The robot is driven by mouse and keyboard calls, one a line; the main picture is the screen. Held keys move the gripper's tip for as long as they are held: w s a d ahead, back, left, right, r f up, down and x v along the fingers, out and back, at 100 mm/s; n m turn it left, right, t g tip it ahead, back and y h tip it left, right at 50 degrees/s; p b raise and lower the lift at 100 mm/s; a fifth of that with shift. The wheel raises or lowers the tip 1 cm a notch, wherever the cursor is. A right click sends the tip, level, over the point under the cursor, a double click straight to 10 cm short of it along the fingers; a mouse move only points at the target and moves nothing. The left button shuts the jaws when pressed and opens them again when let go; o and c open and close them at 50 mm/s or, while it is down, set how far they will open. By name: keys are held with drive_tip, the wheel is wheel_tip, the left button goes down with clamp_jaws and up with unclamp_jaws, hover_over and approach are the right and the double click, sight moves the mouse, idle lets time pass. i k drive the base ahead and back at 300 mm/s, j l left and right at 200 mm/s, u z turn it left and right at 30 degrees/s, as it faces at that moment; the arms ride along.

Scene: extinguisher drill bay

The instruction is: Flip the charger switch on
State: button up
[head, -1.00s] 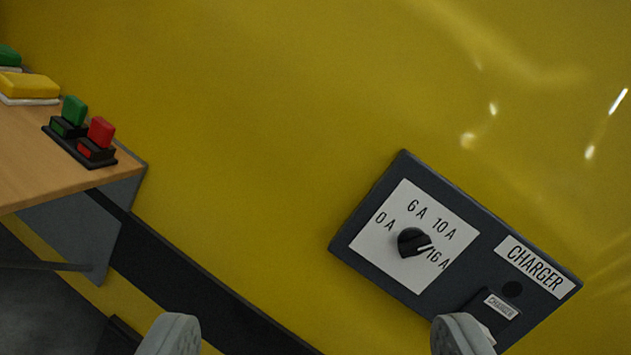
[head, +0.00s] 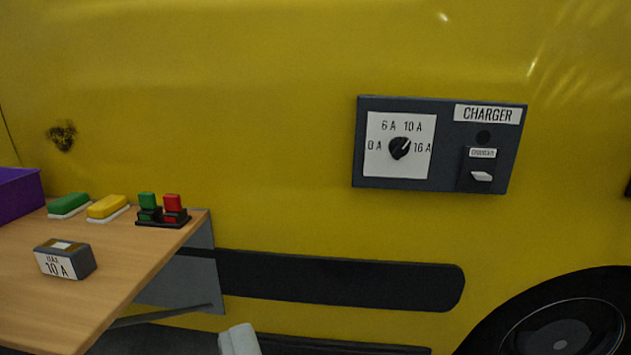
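The charger panel (head: 440,180) is a dark grey box on the yellow wall, right of centre. Its switch (head: 481,176) is a small white lever at the lower right, below a small label. A dark, unlit round lamp (head: 484,137) sits above that. The black dial (head: 399,148) on the white plate points up and right, roughly toward 10 A. One pale grey finger of my gripper (head: 240,340) shows at the bottom edge, well below and left of the panel, touching nothing visible. The other finger is not visible, so the opening cannot be judged.
A wooden shelf (head: 120,262) at left holds a 10 A block (head: 65,259), green (head: 68,205) and yellow (head: 107,208) blocks, a red-green switch unit (head: 163,216) and a purple box (head: 18,195). A wheel (head: 560,325) is at lower right. The wall before the panel is clear.

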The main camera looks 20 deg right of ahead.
sight(479, 175)
drive_tip(key=z, duration=1.4)
